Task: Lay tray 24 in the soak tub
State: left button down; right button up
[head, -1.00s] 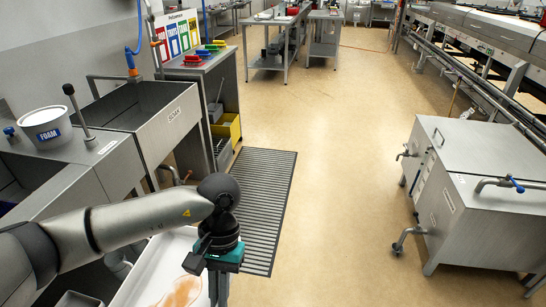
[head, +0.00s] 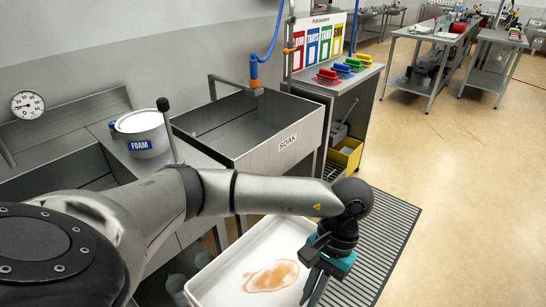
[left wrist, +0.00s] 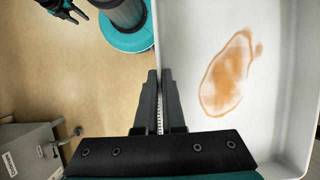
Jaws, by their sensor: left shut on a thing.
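The white tray (head: 225,283) has an orange-brown stain on its floor and is low in the head view. Its number does not show. My left gripper (head: 314,275) is shut on the tray's rim, and the left wrist view shows the fingers (left wrist: 160,76) pinching the wall of the tray (left wrist: 190,30). The steel soak tub (head: 255,163), labelled SOAK, stands behind the tray, beyond my left arm. The visible part of its inside looks empty. A black gripper, apparently my right (left wrist: 62,9), shows small at the top left of the wrist view; its jaw state is unclear.
A FOAM bucket (head: 141,138) and an upright lever (head: 166,125) stand left of the soak tub. A blue hose with a nozzle (head: 254,75) hangs at its back edge. A brush cabinet (head: 350,95) stands right of it. A ribbed mat (head: 385,235) lies on the open floor.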

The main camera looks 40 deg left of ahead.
aim_at(264, 139)
jog(key=i+j, duration=0.1)
jog(key=i, duration=2.35)
jog(key=i+u, duration=0.4)
jog(key=i+l+u, duration=0.1)
jog(key=u, duration=0.3)
jog(key=i+u, duration=0.1)
jog(key=u, duration=1.1)
